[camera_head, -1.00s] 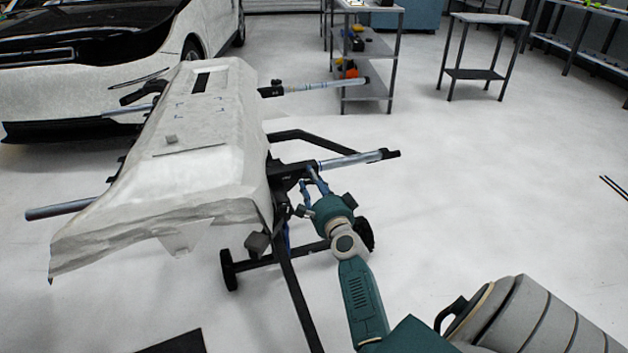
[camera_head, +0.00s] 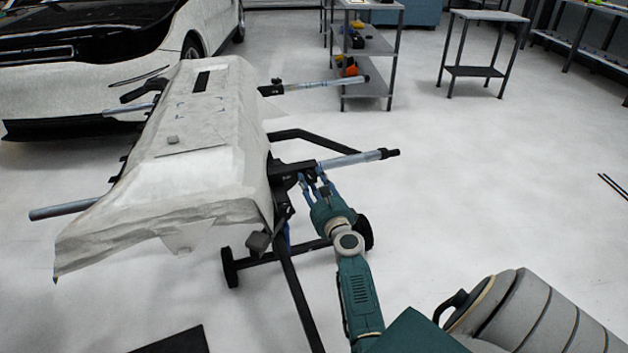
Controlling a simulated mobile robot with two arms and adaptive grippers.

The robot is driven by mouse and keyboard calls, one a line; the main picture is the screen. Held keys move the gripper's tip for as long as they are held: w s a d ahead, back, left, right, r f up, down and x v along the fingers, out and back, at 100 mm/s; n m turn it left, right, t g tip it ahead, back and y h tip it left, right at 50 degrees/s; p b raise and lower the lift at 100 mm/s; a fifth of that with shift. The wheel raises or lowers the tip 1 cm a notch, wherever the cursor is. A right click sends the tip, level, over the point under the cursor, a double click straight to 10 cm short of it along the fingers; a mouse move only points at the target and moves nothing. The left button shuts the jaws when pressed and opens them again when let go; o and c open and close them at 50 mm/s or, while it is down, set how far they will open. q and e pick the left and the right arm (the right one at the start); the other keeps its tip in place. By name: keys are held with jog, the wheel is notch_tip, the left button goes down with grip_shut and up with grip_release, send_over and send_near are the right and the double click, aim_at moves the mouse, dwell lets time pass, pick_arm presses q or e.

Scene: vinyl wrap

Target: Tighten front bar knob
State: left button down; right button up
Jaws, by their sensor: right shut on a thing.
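The front bar (camera_head: 352,160) is a silver tube with a dark end, sticking out to the right from the stand's black frame (camera_head: 286,172). My right gripper (camera_head: 312,176), teal with blue fingers, reaches up from below to the bar's clamp, where the bar meets the frame. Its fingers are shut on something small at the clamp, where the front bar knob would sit. The knob itself is hidden by the fingers and too small to make out. My left gripper is not in view.
A bumper covered in pale wrap (camera_head: 190,140) lies on the wheeled stand. A second bar (camera_head: 325,86) sticks out farther back. A car (camera_head: 90,70) stands behind at left; a shelf cart (camera_head: 368,60) and a small table (camera_head: 475,50) stand at the back. The right floor is mostly clear.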

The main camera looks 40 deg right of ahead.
jog(key=m, duration=0.2)
jog(key=m+p, duration=0.1)
jog(key=m, duration=0.2)
jog(key=shift+s+d+r+m, duration=0.1)
jog(key=shift+d+m, duration=0.2)
jog(key=shift+m+p, duration=0.75)
jog(key=shift+m, duration=0.95)
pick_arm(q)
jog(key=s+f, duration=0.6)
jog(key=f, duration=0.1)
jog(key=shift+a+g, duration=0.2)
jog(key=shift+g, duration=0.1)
pick_arm(e)
jog(key=shift+a, duration=0.1)
jog(key=o, duration=1.2)
jog(key=shift+a, duration=0.1)
jog(key=shift+s+a+f, duration=0.1)
jog(key=shift+s+f, duration=0.1)
jog(key=shift+s, duration=0.05)
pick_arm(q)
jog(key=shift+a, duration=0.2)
pick_arm(e)
jog(key=v, duration=0.7)
